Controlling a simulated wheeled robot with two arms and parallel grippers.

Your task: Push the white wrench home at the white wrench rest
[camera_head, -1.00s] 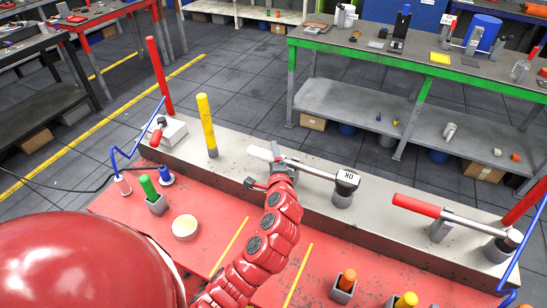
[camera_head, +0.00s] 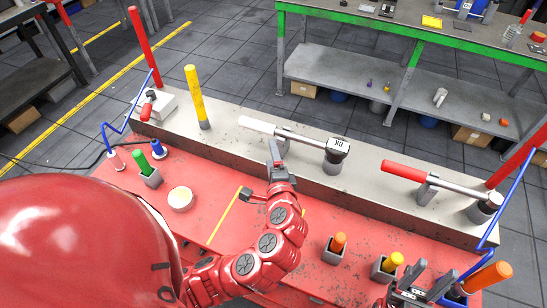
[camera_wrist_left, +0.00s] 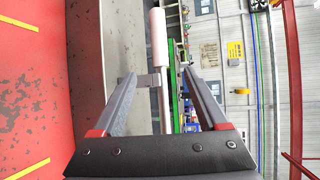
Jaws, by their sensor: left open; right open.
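The white wrench (camera_head: 300,138) lies across the steel beam, its white handle to the left and its black-marked head on a grey cylindrical post (camera_head: 332,163). It also shows in the left wrist view (camera_wrist_left: 159,38). The white wrench rest is a small grey support under the shaft (camera_wrist_left: 150,80), partly hidden by my finger in the head view. My left gripper (camera_head: 262,172) is open, on the near side of the shaft, with nothing seen held; contact is unclear. My right gripper (camera_head: 418,276) is open at the bottom right, partly cut off.
A red-handled wrench (camera_head: 405,172) lies farther right on the beam (camera_head: 225,130). A yellow post (camera_head: 197,95) stands left. Cups with orange (camera_head: 338,242) and yellow (camera_head: 393,261) pegs stand on the red table, with an orange cylinder (camera_head: 488,276) beside my right gripper.

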